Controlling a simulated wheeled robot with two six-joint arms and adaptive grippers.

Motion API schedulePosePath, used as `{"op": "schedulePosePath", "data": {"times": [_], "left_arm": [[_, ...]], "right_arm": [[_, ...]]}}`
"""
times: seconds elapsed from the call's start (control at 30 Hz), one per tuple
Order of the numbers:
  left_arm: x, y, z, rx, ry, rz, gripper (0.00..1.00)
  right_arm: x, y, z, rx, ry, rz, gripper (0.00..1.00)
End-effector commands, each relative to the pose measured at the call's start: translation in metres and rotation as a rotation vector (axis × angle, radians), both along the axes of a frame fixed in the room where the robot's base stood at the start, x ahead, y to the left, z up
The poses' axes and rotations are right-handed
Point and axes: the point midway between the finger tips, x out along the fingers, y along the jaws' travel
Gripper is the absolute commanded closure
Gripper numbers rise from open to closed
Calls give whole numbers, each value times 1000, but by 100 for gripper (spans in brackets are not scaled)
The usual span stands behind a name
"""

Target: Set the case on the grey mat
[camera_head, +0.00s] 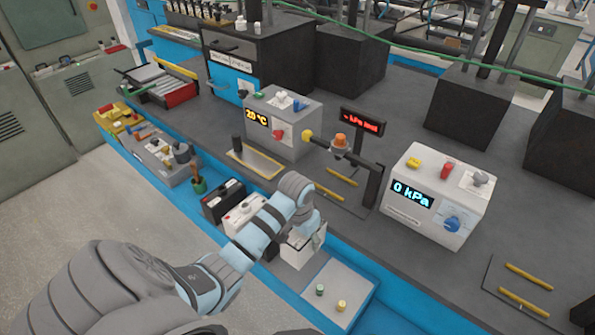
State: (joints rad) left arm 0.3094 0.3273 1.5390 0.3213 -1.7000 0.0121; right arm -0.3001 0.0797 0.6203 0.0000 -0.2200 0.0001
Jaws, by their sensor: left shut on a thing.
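A white box-like case (296,251) is at the end of my left arm, in the lower middle of the head view. My left gripper (312,234) is shut on it, and the wrist and fingers hide part of its top. Whether the case touches the surface below is hard to tell. A pale grey flat panel, which looks like the grey mat (345,280), lies just right of and nearer than the case. A small green piece and a small yellow piece stand on its near part. My right gripper is not in view.
A black case (222,200) and another white case (243,214) stand left of my gripper. A white 0 kPa unit (437,196) and a grey 20 °C unit (283,122) stand behind on the dark bench. A post with a red display (362,121) rises between them.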

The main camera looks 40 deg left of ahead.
Motion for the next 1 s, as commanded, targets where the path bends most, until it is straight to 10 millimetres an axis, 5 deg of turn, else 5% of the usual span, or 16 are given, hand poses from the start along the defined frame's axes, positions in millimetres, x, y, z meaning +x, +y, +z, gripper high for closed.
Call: {"op": "schedulePosePath", "data": {"times": [0.1,0.4,0.77,0.8,0.9,1.0], "left_arm": [[0,0,-36,0,1,-1,83],[0,0,-86,0,0,-1,83],[1,0,-91,1,-1,-2,83],[0,0,-92,0,0,-2,44],[0,0,-91,0,0,-2,28],[0,0,-91,0,0,-2,25]], "right_arm": [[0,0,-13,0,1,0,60],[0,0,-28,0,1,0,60],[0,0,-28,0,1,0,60],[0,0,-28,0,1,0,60],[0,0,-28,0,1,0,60],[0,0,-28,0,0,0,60]]}}
